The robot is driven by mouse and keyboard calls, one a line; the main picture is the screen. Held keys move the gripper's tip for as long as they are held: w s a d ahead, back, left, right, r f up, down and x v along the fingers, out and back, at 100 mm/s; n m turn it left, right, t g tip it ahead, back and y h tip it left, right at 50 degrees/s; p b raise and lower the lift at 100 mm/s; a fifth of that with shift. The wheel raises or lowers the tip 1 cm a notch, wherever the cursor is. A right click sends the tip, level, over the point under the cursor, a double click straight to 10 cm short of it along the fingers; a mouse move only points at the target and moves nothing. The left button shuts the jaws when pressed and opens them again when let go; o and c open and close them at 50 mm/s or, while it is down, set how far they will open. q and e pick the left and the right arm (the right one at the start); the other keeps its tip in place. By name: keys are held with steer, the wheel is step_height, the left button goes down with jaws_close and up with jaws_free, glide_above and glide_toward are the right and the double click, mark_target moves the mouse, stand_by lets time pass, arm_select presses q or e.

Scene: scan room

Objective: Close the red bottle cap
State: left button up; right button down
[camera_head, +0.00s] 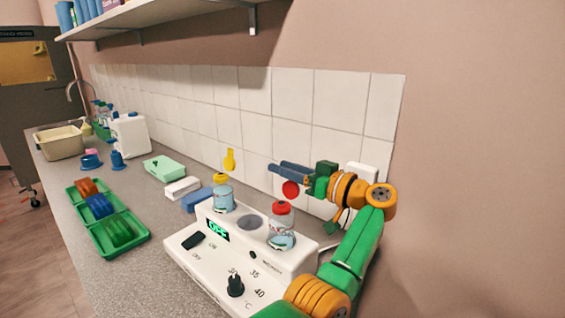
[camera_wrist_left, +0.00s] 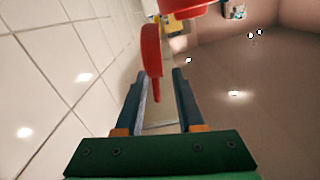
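The bottle with the red cap (camera_head: 281,208) stands upright at the right on the white heater unit (camera_head: 210,262). Its red lid (camera_head: 290,188) stands raised above the neck, so the cap looks open. In the left wrist view the lid (camera_wrist_left: 151,52) is seen nearly edge-on, its narrow tip reaching between the fingers, with the red neck part at the top. My left gripper (camera_head: 276,167) is just behind and above the lid, pointing left. Its blue fingers are apart in the wrist view (camera_wrist_left: 160,80). I cannot tell whether the lid touches a finger. My right gripper is not in view.
A bottle with a raised yellow lid (camera_head: 230,160) stands left of the red one. The tiled wall (camera_head: 290,120) is close behind my gripper. Green trays (camera_head: 115,238), a white jug (camera_head: 131,135) and a beige basin (camera_head: 58,143) are farther left on the counter.

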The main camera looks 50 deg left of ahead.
arm_select(q)
steer(key=shift+w+a+f, duration=0.1)
steer(key=shift+a+f, duration=0.05)
steer(key=shift+a, duration=0.45)
steer(key=shift+d, duration=0.1)
jaws_close()
steer(key=s+f+n+b, duration=0.5)
steer(key=s+n+b, duration=0.3)
steer(key=n, duration=1.2)
steer(key=shift+s+d+f+b, duration=0.25)
steer(key=shift+d+b, duration=0.2)
steer(key=shift+b, duration=0.4)
